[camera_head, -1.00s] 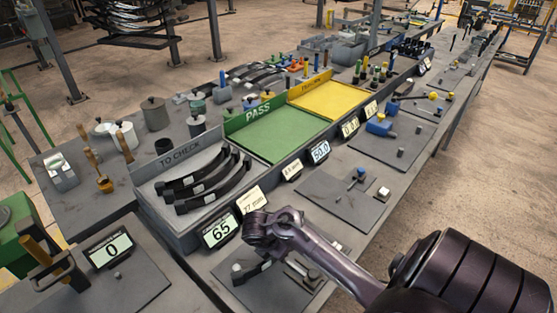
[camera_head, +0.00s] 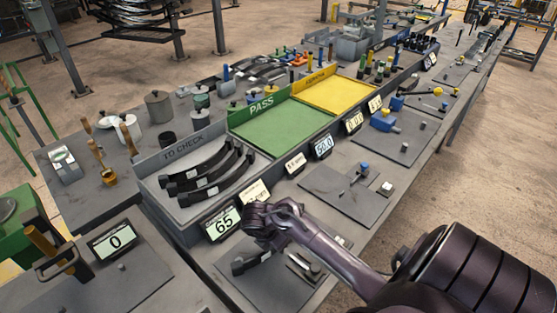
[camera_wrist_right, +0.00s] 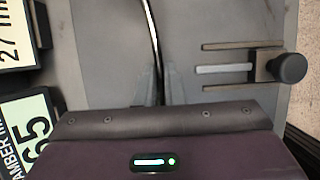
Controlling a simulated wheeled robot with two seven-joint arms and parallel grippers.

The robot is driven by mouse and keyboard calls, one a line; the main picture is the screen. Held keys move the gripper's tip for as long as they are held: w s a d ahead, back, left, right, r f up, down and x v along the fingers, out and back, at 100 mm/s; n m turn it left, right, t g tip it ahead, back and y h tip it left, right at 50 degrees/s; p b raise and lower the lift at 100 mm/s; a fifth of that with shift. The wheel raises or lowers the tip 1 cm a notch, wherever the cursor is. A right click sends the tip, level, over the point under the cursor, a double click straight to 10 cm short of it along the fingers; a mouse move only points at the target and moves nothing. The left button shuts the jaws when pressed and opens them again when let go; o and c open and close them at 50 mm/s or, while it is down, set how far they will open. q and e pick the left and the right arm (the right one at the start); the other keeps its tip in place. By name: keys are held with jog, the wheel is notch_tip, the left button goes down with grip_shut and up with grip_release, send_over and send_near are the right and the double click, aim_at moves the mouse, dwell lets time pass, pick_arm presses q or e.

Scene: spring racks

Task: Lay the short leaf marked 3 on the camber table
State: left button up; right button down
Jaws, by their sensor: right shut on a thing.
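My right gripper (camera_wrist_right: 160,88) is shut on a thin dark leaf (camera_wrist_right: 152,40), seen edge-on between the fingertips in the right wrist view. In the head view the right gripper (camera_head: 264,226) is low over a grey plate (camera_head: 272,290), which appears to be the camber table, beside the display reading 65 (camera_head: 224,223). A dark leaf with a pale mark (camera_head: 250,262) shows just below it, at the plate's surface; I cannot tell whether it touches. No number on it is readable. My left gripper is out of view.
Several dark curved leaves lie in the TO CHECK tray (camera_head: 158,184). The green PASS tray (camera_head: 285,138) and yellow tray (camera_head: 340,95) are empty. A slide with a black knob (camera_wrist_right: 287,68) stands on the plate to the right of the held leaf. More displays line the tray fronts.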

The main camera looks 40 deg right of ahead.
jog(key=shift+w, duration=0.15)
dwell(0.4)
jog(key=c, duration=1)
grip_release()
jog(key=shift+a+f, duration=0.1)
jog(key=shift+f, duration=0.1)
jog(key=shift+o, duration=0.2)
jog(key=shift+r, duration=0.2)
notch_tip(320, 180, up, 5)
jog(key=p, duration=0.6)
jog(key=shift+r, duration=1.35)
jog(key=shift+s, duration=0.2)
